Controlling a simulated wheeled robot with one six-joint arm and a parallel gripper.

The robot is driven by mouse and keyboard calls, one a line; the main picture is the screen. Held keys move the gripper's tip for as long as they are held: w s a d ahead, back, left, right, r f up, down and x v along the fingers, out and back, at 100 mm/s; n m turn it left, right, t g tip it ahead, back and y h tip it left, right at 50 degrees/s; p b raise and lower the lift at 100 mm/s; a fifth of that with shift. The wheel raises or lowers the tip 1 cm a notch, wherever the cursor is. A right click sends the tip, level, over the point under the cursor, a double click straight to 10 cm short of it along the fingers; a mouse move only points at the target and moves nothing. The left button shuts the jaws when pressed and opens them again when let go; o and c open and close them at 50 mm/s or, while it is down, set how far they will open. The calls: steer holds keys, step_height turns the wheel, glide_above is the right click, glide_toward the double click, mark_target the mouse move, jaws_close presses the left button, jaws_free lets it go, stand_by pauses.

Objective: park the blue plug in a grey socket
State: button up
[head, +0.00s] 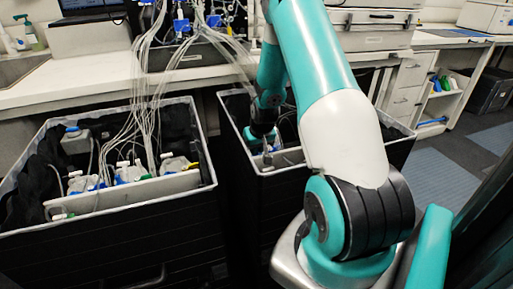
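My teal and white arm reaches away over the right black bin (308,163). My gripper (267,157) is down inside that bin, near its front wall. Its fingers are small and dark, and I cannot tell whether they are open or shut or hold anything. No blue plug or grey socket can be made out for certain. Small blue parts (97,186) show among clear bottles in the left black bin (105,228). Much of the right bin's inside is hidden by my arm and the bin's walls.
Clear tubes (150,90) run from equipment on the white bench (92,73) into the left bin. A grey box with a blue top (76,140) sits at that bin's back left. Drawers (405,88) and open floor (440,178) lie to the right.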

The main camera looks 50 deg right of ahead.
jaws_close()
steer(key=shift+r, duration=0.1)
steer(key=shift+r+p, duration=0.9)
steer(key=shift+r, duration=0.05)
step_height(320, 180, up, 14)
steer(key=p, duration=1)
steer(key=shift+f+p, duration=0.2)
steer(key=shift+p, duration=0.1)
steer(key=shift+f, duration=0.1)
